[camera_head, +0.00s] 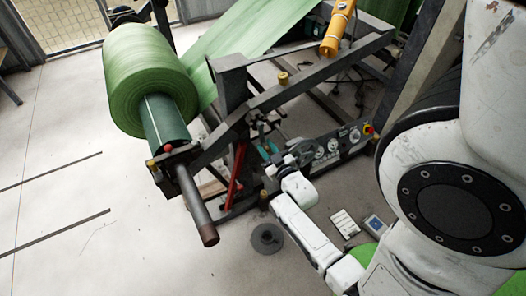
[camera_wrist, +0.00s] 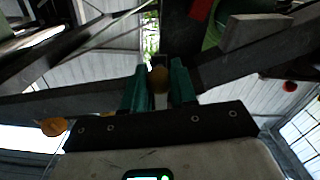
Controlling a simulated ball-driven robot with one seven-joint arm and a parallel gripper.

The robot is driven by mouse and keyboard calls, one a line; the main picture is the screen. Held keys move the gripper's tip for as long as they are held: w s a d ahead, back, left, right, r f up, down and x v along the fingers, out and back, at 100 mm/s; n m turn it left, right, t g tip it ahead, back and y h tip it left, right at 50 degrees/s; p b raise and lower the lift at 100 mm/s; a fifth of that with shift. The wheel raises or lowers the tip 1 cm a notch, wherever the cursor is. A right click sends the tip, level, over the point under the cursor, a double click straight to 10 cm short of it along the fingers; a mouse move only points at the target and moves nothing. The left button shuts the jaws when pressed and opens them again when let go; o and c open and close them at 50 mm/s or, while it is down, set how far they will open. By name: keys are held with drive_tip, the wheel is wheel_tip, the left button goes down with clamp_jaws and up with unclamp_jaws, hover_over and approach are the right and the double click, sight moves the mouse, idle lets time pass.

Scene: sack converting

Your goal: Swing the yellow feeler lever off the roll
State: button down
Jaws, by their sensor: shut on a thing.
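My gripper (camera_head: 266,150) reaches in under the dark steel frame of the unwind stand, its teal fingers partly hidden in the head view. In the wrist view my gripper (camera_wrist: 159,88) has its two teal fingers closed on a rounded dull-yellow end (camera_wrist: 158,79), apparently the yellow feeler lever's grip. The rest of that lever is hidden or too small to make out. The large green roll (camera_head: 145,78) sits on its shaft at the upper left, with green web running off to the upper right. I cannot see whether the lever touches the roll.
A dark frame arm (camera_head: 310,75) crosses above my gripper, carrying an orange-yellow cylinder (camera_head: 337,30). A red lever (camera_head: 236,176) stands just left of my gripper. A control panel (camera_head: 330,148) with dials is to the right. A shaft end (camera_head: 207,234) juts forward; floor at left is clear.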

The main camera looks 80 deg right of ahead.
drive_tip(key=shift+s+d+r+n, duration=0.2)
drive_tip(key=shift+n, duration=0.2)
drive_tip(key=c, duration=0.9)
unclamp_jaws()
drive_tip(key=p+v, duration=0.1)
drive_tip(key=v, duration=0.9)
drive_tip(key=shift+s+a, duration=0.25)
drive_tip(key=shift+a, duration=0.05)
drive_tip(key=shift+w, duration=0.1)
